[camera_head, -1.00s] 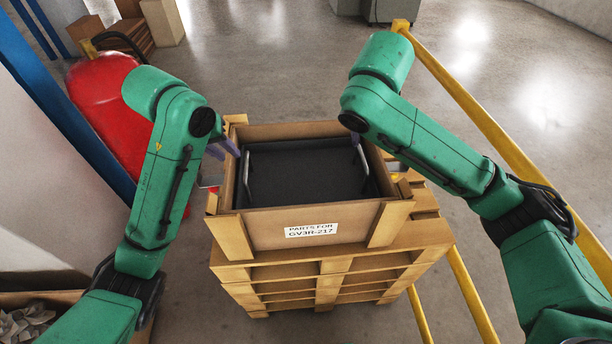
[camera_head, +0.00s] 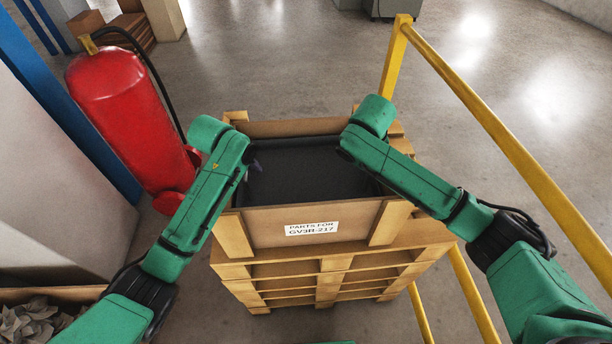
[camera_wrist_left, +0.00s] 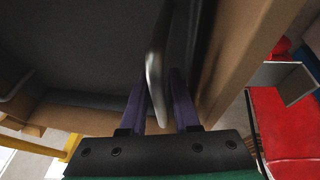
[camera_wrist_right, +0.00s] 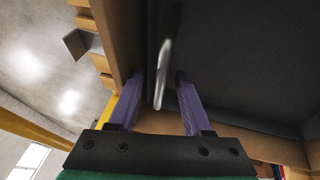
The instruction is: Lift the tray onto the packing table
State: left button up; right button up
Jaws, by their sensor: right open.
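The black tray (camera_head: 305,175) lies inside a wooden crate, with its sides partly hidden by my arms in the head view. My left gripper (camera_wrist_left: 157,78) has its purple fingers close on either side of the tray's metal left handle (camera_wrist_left: 155,60); whether both touch it is not clear. The right forearm hides that gripper in the head view. The packing table is not identifiable.
The crate (camera_head: 265,229), labelled GV3R-217, stands on stacked pallets (camera_head: 290,268). A red fire extinguisher (camera_head: 128,115) stands left. A yellow rail (camera_head: 490,120) runs along the right. A box of crumpled paper (camera_head: 35,318) is at lower left.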

pick_arm(q)
jog(key=c, duration=0.4)
pick_arm(e)
jog(key=c, duration=0.4)
pick_arm(q)
grip_shut()
pick_arm(e)
grip_shut()
pick_arm(q)
jog(key=shift+r, duration=0.1)
pick_arm(e)
jog(key=shift+r, duration=0.1)
